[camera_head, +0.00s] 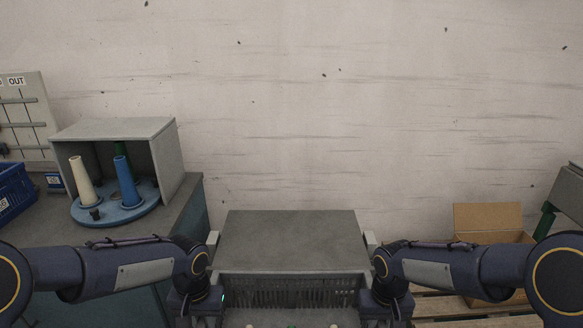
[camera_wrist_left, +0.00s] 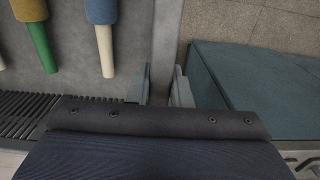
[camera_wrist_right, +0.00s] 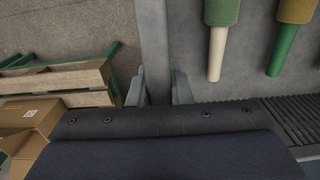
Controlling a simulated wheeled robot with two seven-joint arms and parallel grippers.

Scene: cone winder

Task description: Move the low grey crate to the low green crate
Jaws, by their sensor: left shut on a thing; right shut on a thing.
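The low grey crate shows at the bottom of the head view, its slotted far wall (camera_head: 290,292) across the middle and the rest cut off. Several yarn cones with cream or green tips lie in it. My left gripper (camera_wrist_left: 163,88) is shut on its left side wall (camera_wrist_left: 165,45), one finger on each side. My right gripper (camera_wrist_right: 160,88) is shut on its right side wall (camera_wrist_right: 153,40) in the same way. The crate looks level between both arms. I cannot tell how high it is. I see no low green crate.
A flat grey top (camera_head: 288,238) lies just beyond the crate. At left, a bench carries an open grey box (camera_head: 122,128) with cones on a blue disc (camera_head: 118,212) and a blue bin (camera_head: 14,190).

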